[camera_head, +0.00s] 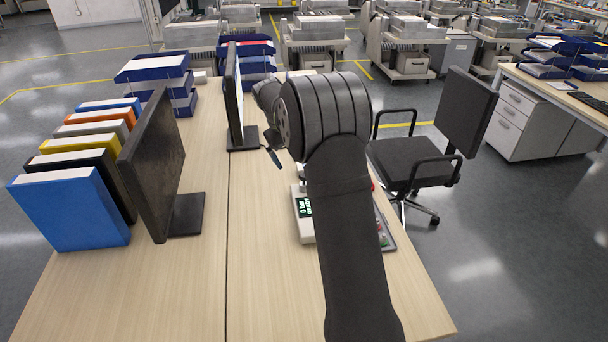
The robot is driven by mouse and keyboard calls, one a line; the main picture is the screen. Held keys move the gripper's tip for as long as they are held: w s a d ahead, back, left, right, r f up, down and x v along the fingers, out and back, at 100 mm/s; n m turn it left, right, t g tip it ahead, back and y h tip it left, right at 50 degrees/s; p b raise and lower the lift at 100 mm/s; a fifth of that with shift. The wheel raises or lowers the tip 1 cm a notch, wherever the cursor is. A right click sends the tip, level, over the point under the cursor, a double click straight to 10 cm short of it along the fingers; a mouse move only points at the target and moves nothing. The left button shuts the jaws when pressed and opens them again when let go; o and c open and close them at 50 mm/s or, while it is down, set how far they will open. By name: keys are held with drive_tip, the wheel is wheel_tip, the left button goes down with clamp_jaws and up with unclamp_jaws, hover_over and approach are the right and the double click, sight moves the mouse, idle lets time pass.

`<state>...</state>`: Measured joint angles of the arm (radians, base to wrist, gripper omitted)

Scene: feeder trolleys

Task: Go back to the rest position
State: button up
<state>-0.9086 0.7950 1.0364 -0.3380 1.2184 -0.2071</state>
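My dark arm rises from the bottom edge over the desk and bends at a large ribbed joint. Past that joint, the wrist points left, near the far monitor. What shows of my gripper (273,150) is a small dark tip beside the joint, above the desk. The rest of it is hidden behind my arm, so its opening and anything in it cannot be made out.
The wooden desk (270,290) holds a near monitor (155,165), a far monitor (233,95), a row of binders (70,215) and blue trays (155,75). A device with a green display (304,212) is partly behind my arm. An office chair (415,160) stands right.

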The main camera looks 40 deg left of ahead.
drive_tip(key=a+r+m, duration=0.3)
drive_tip(key=a+m, duration=0.1)
drive_tip(key=x, duration=0.9)
drive_tip(key=shift+w+d+m+t, duration=0.2)
drive_tip(key=shift+w+m+t, duration=0.1)
drive_tip(key=shift+w+t, duration=0.15)
drive_tip(key=v, duration=0.9)
drive_tip(key=shift+s+r, duration=0.15)
drive_tip(key=shift+r, duration=0.2)
idle(0.5)
